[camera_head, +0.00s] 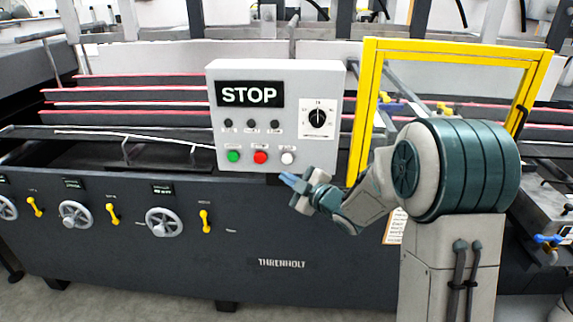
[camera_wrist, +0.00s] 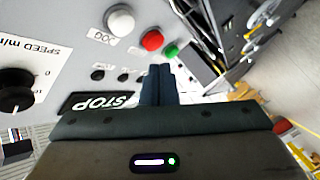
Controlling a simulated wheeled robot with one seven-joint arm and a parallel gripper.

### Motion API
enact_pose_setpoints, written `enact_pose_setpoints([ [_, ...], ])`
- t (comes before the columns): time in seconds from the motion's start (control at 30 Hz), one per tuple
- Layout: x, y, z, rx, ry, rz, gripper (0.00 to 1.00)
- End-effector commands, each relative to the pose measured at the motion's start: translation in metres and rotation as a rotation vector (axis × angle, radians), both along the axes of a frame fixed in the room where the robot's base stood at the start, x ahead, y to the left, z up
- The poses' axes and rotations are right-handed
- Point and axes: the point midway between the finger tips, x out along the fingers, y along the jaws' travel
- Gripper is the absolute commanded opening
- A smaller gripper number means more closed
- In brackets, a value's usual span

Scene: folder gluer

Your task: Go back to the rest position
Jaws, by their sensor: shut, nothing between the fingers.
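My gripper (camera_head: 287,178) is shut and empty, in front of the lower right part of the control box (camera_head: 275,72). In the wrist view its shut blue fingers (camera_wrist: 158,84) point toward the box face. The box carries a STOP sign (camera_head: 249,94), a black dial (camera_head: 317,118), and green (camera_head: 233,156), red (camera_head: 260,157) and white (camera_head: 287,158) buttons. The fingertips appear just below the white button in the head view. I cannot tell the exact gap to the panel. My arm is bent, with its large teal joint at the right.
A yellow guard frame (camera_head: 455,47) stands behind my arm at the right. The dark machine front (camera_head: 270,235) has handwheels (camera_head: 164,222) and yellow levers (camera_head: 113,214) at the left. Bare floor (camera_head: 130,300) shows in front of the machine.

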Motion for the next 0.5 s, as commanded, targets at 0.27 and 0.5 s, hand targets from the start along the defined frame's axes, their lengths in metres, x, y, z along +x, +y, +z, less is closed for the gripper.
enact_pose_setpoints([
  [0.27, -0.002, 0.0, 0.0, 0.0, 0.001, -0.001, 0.0],
  [0.5, -0.001, -0.013, 0.007, -0.021, 0.048, -0.072, 0.0],
])
